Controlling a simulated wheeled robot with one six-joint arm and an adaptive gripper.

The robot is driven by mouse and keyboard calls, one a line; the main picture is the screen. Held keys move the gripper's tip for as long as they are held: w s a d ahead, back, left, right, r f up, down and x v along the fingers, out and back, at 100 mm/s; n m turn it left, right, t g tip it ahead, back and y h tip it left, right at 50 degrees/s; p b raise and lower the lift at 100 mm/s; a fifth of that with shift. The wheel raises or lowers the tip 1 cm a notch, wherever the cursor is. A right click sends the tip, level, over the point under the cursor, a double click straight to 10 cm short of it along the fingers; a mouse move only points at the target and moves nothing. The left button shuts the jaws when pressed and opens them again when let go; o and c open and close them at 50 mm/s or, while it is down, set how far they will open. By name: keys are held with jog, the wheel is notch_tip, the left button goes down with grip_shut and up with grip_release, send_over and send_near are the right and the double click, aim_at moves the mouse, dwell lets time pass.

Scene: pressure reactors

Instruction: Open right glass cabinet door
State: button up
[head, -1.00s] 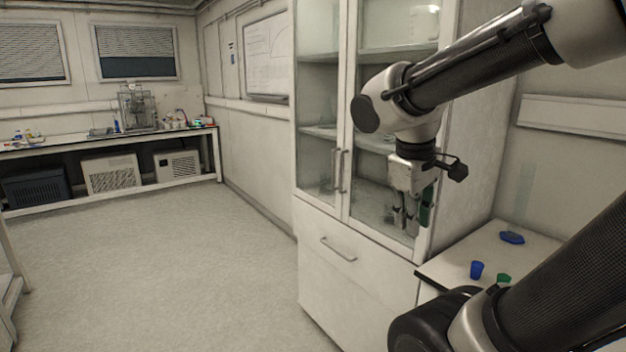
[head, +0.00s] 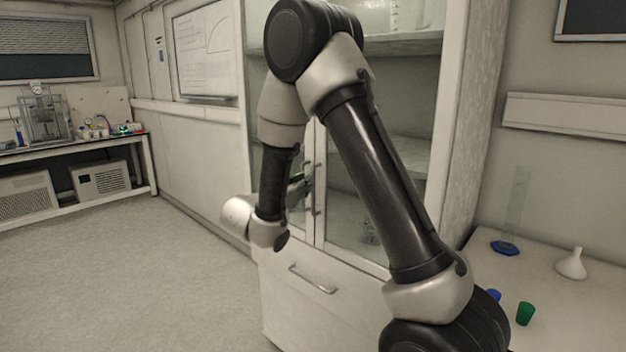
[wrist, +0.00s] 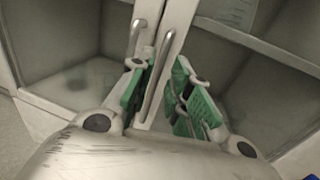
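The glass cabinet stands ahead with both glass doors shut. The right door (head: 346,212) is partly hidden behind my arm in the head view. Its upright metal handle (wrist: 154,88) runs between my two green-padded fingers in the wrist view. My gripper (wrist: 163,78) is open around this handle, with a clear gap to the right finger; the left finger is close beside the handle, and I cannot tell whether they touch. The left door's handle (wrist: 136,36) is just left of the fingers. In the head view my gripper (head: 299,184) is small and partly hidden near the handles.
A drawer with a handle (head: 312,280) is below the doors. A side table at right holds a green cup (head: 525,313), a white funnel (head: 571,263) and a cylinder on a blue base (head: 506,247). The floor (head: 150,270) at left is clear.

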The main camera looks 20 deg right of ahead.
jog(key=x, duration=0.5)
jog(key=shift+w+d, duration=0.15)
jog(key=shift+d, duration=0.15)
grip_shut()
